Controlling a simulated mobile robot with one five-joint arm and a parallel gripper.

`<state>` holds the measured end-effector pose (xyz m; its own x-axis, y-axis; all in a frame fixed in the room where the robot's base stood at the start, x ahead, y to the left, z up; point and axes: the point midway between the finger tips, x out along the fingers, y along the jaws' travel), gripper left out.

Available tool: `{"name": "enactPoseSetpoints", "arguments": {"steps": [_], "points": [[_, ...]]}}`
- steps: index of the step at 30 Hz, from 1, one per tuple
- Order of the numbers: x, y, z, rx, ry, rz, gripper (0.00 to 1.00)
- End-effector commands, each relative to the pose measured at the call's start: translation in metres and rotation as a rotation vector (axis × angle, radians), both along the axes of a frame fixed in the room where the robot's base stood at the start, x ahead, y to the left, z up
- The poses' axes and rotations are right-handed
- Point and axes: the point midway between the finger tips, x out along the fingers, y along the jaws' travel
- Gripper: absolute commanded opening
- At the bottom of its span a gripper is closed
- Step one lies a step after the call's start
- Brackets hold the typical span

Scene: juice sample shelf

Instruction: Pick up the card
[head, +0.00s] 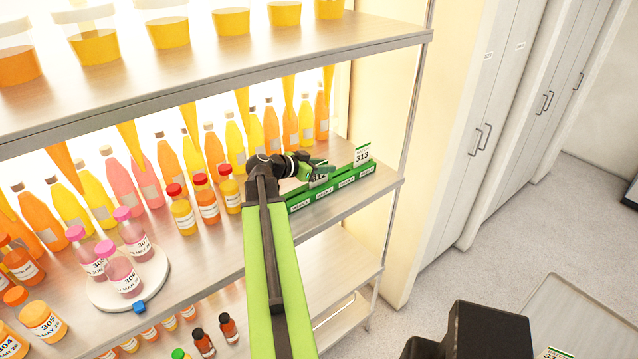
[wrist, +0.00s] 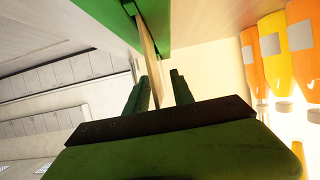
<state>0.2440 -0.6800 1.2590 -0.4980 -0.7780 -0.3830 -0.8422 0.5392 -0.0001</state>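My gripper (wrist: 160,90) shows in the wrist view with its two green fingers apart. A thin pale card (wrist: 150,58) stands edge-on between them, its far end at the green holder (wrist: 91,22). A gap shows between card and right finger; I cannot tell if the left finger touches it. In the head view my gripper (head: 318,171) is over the green holder (head: 338,188) at the shelf's right end, partly covering a white card (head: 319,182). Another card marked 313 (head: 361,155) stands upright in the holder, just right of my gripper.
Tall juice bottles (head: 271,128) line the back. An upper shelf board (head: 216,75) hangs above. A round white stand (head: 153,283) holds pink bottles. A grey tray (head: 590,307) is at lower right.

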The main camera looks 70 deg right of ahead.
Motion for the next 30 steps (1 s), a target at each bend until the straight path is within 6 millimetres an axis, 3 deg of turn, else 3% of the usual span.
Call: {"name": "enactPoseSetpoints", "arguments": {"steps": [7, 14, 30], "points": [[-0.004, -0.0059, -0.0026, 0.0, 0.0, 0.0, 0.29], [-0.0042, -0.0058, -0.0025, 0.0, 0.0, 0.0, 0.0], [-0.0048, -0.006, -0.0001, 0.0, 0.0, -0.001, 0.0]]}}
